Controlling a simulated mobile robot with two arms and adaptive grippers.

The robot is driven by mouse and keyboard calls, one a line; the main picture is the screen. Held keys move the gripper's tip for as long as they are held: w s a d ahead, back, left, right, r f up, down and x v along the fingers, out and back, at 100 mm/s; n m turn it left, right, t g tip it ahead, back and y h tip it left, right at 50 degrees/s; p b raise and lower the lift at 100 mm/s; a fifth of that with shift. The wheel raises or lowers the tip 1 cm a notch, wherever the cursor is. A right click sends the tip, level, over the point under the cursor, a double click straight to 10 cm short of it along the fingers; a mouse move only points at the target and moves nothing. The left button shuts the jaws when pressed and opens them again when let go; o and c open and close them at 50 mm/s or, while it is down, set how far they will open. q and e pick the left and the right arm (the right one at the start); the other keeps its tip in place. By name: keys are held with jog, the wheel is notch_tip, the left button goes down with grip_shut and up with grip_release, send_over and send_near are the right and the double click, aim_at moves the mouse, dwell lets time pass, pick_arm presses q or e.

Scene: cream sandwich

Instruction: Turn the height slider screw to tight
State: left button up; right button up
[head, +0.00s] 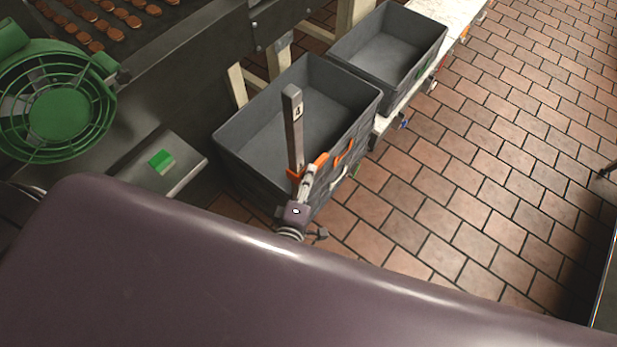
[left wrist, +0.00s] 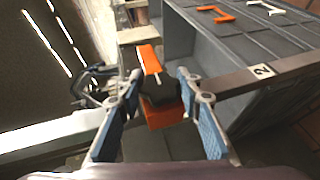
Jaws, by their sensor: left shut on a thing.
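The height slider is an orange bracket (head: 294,174) on a grey metal bar (head: 293,120) marked with a number. In the left wrist view the orange slider (left wrist: 150,60) sits on the bar (left wrist: 245,78), which crosses behind it. The dark screw knob (left wrist: 160,90) stands out from the slider. The screw's tightness cannot be told. My right gripper is not in view.
Two grey crates stand by the bar, a near one (head: 245,146) and a far one (head: 435,50). A green fan (head: 60,113) and a panel with a green button (head: 161,160) are at left. The tiled floor (head: 480,170) at right is mostly clear.

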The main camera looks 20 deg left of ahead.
pick_arm(q)
jog(key=o, duration=1.2)
jog(key=shift+s, duration=0.1)
jog(key=v, duration=1.2)
jog(key=shift+d, duration=0.1)
